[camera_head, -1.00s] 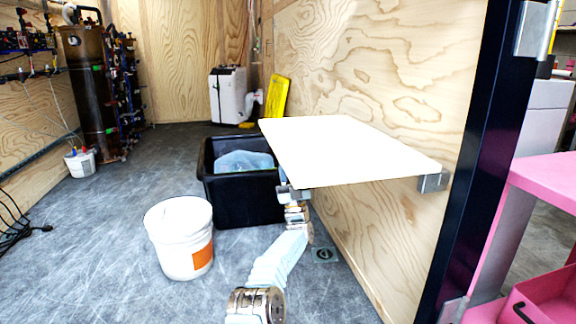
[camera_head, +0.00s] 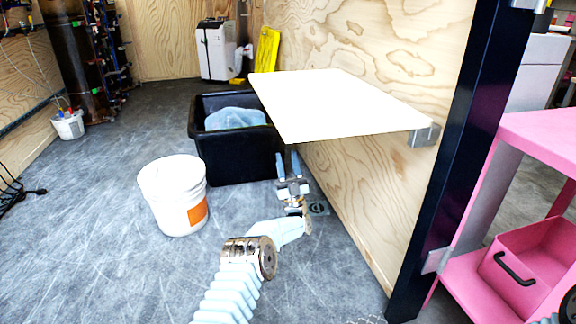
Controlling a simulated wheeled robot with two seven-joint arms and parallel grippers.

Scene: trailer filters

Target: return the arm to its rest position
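My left arm comes in from the bottom of the head view. Its gripper (camera_head: 288,160) points away from me, just below the front edge of the white shelf (camera_head: 335,105) and beside the right side of the black bin (camera_head: 240,165). Its two pale blue fingers stand apart with a gap between them, and nothing shows between them. I cannot tell whether the fingertips touch the bin or the shelf. My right gripper does not show.
A white bucket (camera_head: 172,195) with an orange label stands on the floor left of my arm. A plywood wall (camera_head: 375,180) and a dark post (camera_head: 440,170) rise on the right. A pink cart (camera_head: 540,140) stands beyond the post.

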